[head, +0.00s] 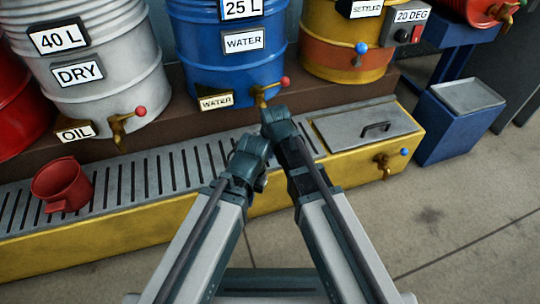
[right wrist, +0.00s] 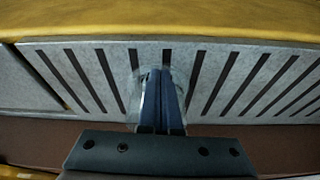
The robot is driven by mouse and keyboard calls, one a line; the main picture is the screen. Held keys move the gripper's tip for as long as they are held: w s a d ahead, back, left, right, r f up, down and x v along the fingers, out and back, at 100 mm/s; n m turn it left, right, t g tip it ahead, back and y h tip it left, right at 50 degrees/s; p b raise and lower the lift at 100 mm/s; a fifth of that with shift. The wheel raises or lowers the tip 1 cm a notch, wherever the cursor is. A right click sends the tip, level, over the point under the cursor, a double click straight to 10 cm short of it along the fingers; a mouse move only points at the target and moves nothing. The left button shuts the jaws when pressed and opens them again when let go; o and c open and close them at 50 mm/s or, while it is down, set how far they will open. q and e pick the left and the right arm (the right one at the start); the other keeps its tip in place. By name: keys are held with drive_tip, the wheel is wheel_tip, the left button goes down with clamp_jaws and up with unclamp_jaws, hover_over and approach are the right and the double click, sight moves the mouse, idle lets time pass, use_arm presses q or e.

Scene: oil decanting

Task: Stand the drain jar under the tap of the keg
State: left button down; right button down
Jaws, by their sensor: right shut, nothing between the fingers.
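A faint clear outline, perhaps a glass jar (right wrist: 134,100), shows around my right fingertips over the slotted grate in the right wrist view; I cannot tell for sure that it is the drain jar. My right gripper (right wrist: 163,90) is shut with nothing between its fingers. In the head view my right gripper (head: 272,115) is just below the brass tap (head: 262,97) of the blue drum and hides what is behind it. My left gripper (head: 248,155) is beside it; its jaws are not clear. A red keg-like vessel (head: 480,10) with a brass tap (head: 504,14) lies at the top right, partly cut off.
Grey, blue (head: 228,55) and yellow drums (head: 340,50) with taps stand behind. A lidded metal section (head: 365,130) and a blue bin (head: 460,120) are right. The floor in front is clear.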

drive_tip(key=shift+w, duration=0.1)
drive_tip(key=shift+w+a, duration=0.15)
drive_tip(key=shift+w, duration=0.45)
drive_tip(key=shift+w+a, duration=0.15)
drive_tip(key=shift+w, duration=0.45)
drive_tip(key=shift+s, duration=0.15)
drive_tip(key=shift+s+d, duration=0.2)
drive_tip(key=shift+s, duration=0.35)
drive_tip(key=s, duration=0.3)
drive_tip(key=shift+s+d+r+p, duration=0.15)
drive_tip(key=shift+d+r+p, duration=0.2)
drive_tip(key=shift+d, duration=0.05)
drive_tip(key=p+v, duration=0.9)
drive_tip(key=shift+r, duration=0.15)
